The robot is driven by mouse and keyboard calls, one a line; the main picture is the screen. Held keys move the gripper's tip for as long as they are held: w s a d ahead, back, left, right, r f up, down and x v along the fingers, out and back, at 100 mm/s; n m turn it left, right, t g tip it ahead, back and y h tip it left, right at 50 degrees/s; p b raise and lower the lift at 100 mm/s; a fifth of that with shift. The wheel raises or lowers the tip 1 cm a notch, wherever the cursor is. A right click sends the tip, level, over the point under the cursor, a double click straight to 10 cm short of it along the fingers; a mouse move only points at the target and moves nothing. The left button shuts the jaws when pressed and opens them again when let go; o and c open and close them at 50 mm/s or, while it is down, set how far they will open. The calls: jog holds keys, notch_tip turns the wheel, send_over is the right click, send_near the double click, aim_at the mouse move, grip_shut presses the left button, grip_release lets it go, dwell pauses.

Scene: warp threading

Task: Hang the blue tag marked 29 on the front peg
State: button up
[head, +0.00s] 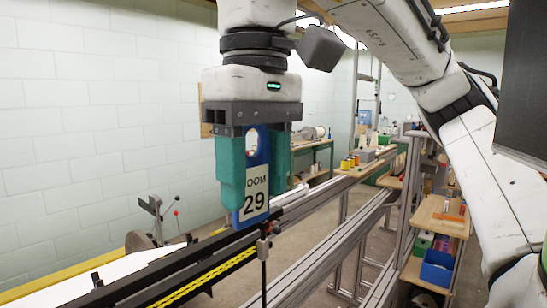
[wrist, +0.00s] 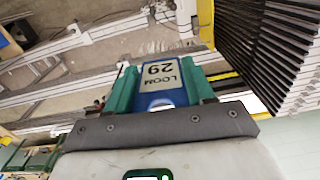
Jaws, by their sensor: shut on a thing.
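The tag's lower end is just above the dark rail (head: 190,268) in the head view. I cannot make out the front peg for certain; a small dark upright (head: 264,250) stands by the rail below the tag.
A yellow-and-black striped strip (head: 205,277) runs along the rail. Grey beams (head: 335,235) run behind to the right. A row of dark slats (wrist: 265,45) is close on the right in the wrist view. A shelf with a blue bin (head: 437,268) stands right.

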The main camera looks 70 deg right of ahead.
jog(key=w+a+f+n+b, duration=0.1)
jog(key=w+f+n+b, duration=0.6)
jog(key=f, duration=1.1)
jog(key=w+a+f+n+b, duration=0.15)
jog(key=f+n+b, duration=0.35)
jog(key=f+b, duration=1)
jog(key=w+a+f+n+b, duration=0.1)
jog(key=w+f+n+b, duration=0.5)
jog(key=f, duration=1.5)
jog(key=w+a+f+b, duration=0.1)
jog(key=a+b, duration=0.2)
jog(key=a, duration=0.6)
jog(key=shift+w+f+n, duration=0.25)
jog(key=shift+n, duration=0.05)
jog(key=shift+a+f, duration=0.25)
